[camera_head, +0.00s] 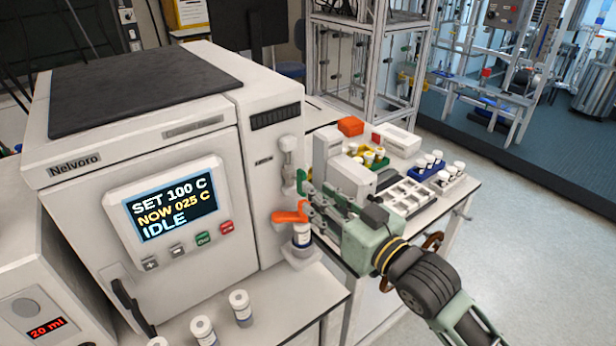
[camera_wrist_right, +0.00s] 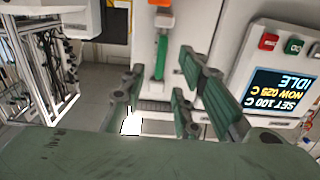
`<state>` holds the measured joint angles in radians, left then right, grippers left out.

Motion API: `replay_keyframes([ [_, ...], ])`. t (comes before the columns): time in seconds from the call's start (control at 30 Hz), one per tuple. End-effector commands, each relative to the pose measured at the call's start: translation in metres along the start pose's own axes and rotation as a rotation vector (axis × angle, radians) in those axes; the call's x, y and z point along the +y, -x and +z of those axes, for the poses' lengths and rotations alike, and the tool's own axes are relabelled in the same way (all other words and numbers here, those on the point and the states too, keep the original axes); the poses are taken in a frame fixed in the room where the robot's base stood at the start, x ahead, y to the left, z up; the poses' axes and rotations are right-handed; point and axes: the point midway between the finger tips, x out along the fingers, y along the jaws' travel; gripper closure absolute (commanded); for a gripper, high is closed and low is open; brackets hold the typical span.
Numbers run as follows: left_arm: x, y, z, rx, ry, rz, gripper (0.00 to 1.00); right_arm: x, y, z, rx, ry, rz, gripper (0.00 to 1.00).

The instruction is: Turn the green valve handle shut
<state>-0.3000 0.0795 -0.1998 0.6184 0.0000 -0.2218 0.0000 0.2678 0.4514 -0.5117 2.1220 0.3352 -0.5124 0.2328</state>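The green valve handle (camera_wrist_right: 161,58) shows in the wrist view, which sees the reactor upside down. It is a narrow lever, pointing roughly along the valve column, in line with the gap between the fingers of my right gripper (camera_wrist_right: 161,76). The fingers stand apart on either side of it; I cannot tell whether either touches it. In the head view my right gripper (camera_head: 312,197) is at the valve column, where its green fingers partly hide the handle. An orange handle (camera_head: 289,217) sticks out to the left just below; it also shows in the wrist view (camera_wrist_right: 159,4). My left gripper is not in view.
The white reactor (camera_head: 75,215) fills the left; its display reads IDLE. A vial (camera_head: 302,236) stands under the valve column. Several capped vials (camera_head: 241,307) stand on the front bench. Racks and a tray (camera_head: 405,197) crowd the bench behind my right gripper. Floor at right is clear.

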Motion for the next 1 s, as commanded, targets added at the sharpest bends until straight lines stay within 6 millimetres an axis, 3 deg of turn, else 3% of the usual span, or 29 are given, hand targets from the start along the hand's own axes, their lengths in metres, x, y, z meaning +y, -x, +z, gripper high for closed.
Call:
replay_keyframes([
  [0.1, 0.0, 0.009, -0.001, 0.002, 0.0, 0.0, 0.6, -0.001, -0.02, -0.004, 0.002, -0.001, -0.001, 0.71],
  [0.3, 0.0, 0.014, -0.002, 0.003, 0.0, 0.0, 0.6, 0.0, -0.041, -0.002, 0.001, 0.001, 0.0, 0.71],
  [0.63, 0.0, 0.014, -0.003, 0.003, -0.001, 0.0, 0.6, 0.0, -0.045, -0.001, 0.002, 0.001, 0.0, 0.71],
  [1.0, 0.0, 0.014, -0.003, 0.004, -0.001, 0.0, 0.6, 0.0, -0.045, -0.001, 0.002, 0.001, 0.0, 1.0],
])
